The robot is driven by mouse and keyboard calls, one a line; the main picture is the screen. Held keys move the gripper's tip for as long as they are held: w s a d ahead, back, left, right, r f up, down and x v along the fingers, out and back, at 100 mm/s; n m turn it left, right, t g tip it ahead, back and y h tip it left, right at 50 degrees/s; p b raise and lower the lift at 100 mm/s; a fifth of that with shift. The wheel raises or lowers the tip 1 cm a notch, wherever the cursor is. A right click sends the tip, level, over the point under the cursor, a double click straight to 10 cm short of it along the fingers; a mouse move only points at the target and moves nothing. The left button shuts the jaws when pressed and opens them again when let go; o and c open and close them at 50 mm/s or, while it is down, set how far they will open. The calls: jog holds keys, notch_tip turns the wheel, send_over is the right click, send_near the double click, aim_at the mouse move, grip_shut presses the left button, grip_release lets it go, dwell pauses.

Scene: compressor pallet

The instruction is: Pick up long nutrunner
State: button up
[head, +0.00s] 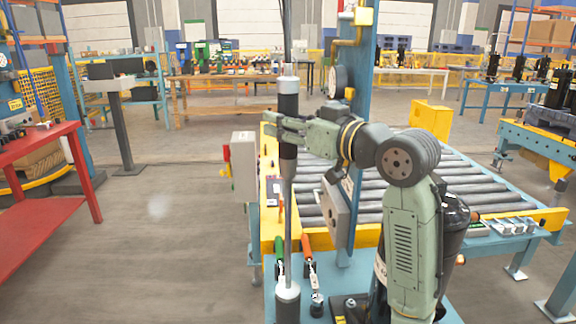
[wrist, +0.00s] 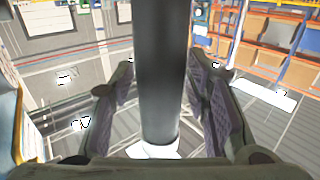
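The long nutrunner (head: 288,103) stands upright, a tall slim tool with a dark body, light collar and long grey shaft. It rises at the front left corner of the roller conveyor. My gripper (head: 277,126) reaches in from the right at the height of the dark body, with its fingers to either side of it. In the wrist view the dark body of the nutrunner (wrist: 161,70) runs between the finger pads of my gripper (wrist: 163,85). Narrow gaps show beside it, so the fingers look open around it. The fingers hide part of the body in the head view.
A blue post (head: 358,130) stands just right of the nutrunner, near my arm. A grey control box (head: 244,165) is at its left. The roller conveyor (head: 440,190) lies behind. Floor at left is free up to a red table (head: 40,210).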

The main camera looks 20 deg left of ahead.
grip_shut()
dwell(0.3)
dwell(0.3)
jog(key=shift+r, duration=0.15)
